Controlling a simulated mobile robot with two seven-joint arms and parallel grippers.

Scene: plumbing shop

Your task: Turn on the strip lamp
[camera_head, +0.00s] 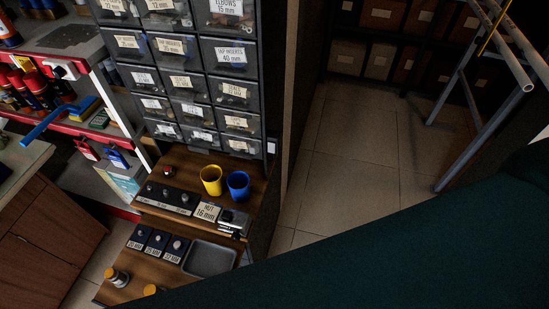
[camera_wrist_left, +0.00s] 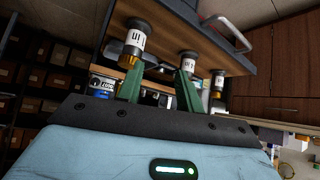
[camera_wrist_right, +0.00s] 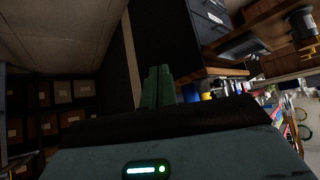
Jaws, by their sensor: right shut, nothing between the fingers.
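I cannot make out a strip lamp in any view. A small red knob or button (camera_head: 168,172) sits on the wooden workbench shelf below the drawer cabinet; I cannot tell what it belongs to. A small pale plate (camera_head: 271,146) is on the cabinet's right side, too small to identify. My left gripper (camera_wrist_left: 158,88) is open in the left wrist view, its green fingers apart with nothing held between them; jars show beyond it. My right gripper (camera_wrist_right: 158,86) is shut and empty in the right wrist view, beside a dark upright panel. Neither gripper shows in the head view.
The labelled drawer cabinet (camera_head: 184,82) stands above the bench. A yellow cup (camera_head: 211,181), a blue cup (camera_head: 238,185) and a grey tray (camera_head: 209,259) are on the bench. A metal pipe rack (camera_head: 470,110) stands right. The tiled floor (camera_head: 345,190) between is clear.

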